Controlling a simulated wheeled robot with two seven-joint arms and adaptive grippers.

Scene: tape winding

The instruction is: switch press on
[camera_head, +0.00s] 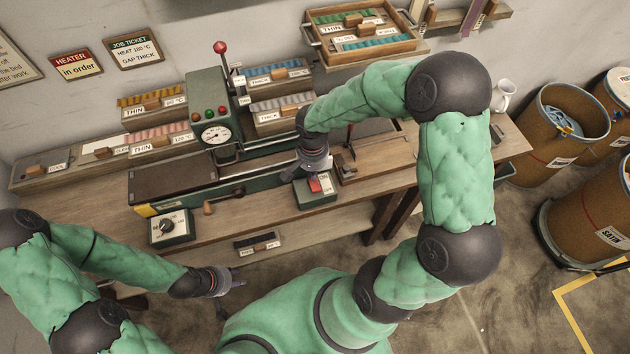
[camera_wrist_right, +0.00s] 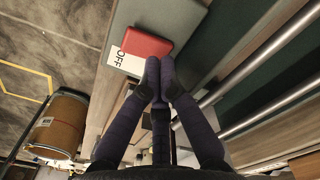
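A small green switch box (camera_head: 316,199) sits on the front of the bench, with a red rocker (camera_head: 314,184) and a white label reading ON in the head view. In the right wrist view the red rocker (camera_wrist_right: 147,42) lies beside a white label (camera_wrist_right: 124,62) reading OFF. I cannot tell which way the rocker is tilted. My right gripper (camera_wrist_right: 158,66) has its fingertips together and empty, right at the rocker's edge; I cannot tell whether they touch. In the head view it hangs just above the box. My left gripper (camera_head: 232,282) is empty, its fingers spread, low in front of the bench.
A dial box (camera_head: 171,228) stands at the bench's front left. The green machine (camera_head: 212,115) with a gauge and red-knobbed lever rises behind. A wooden handle (camera_head: 209,208) juts out between. Labelled trays line the back. Brown drums (camera_head: 560,125) stand at the right.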

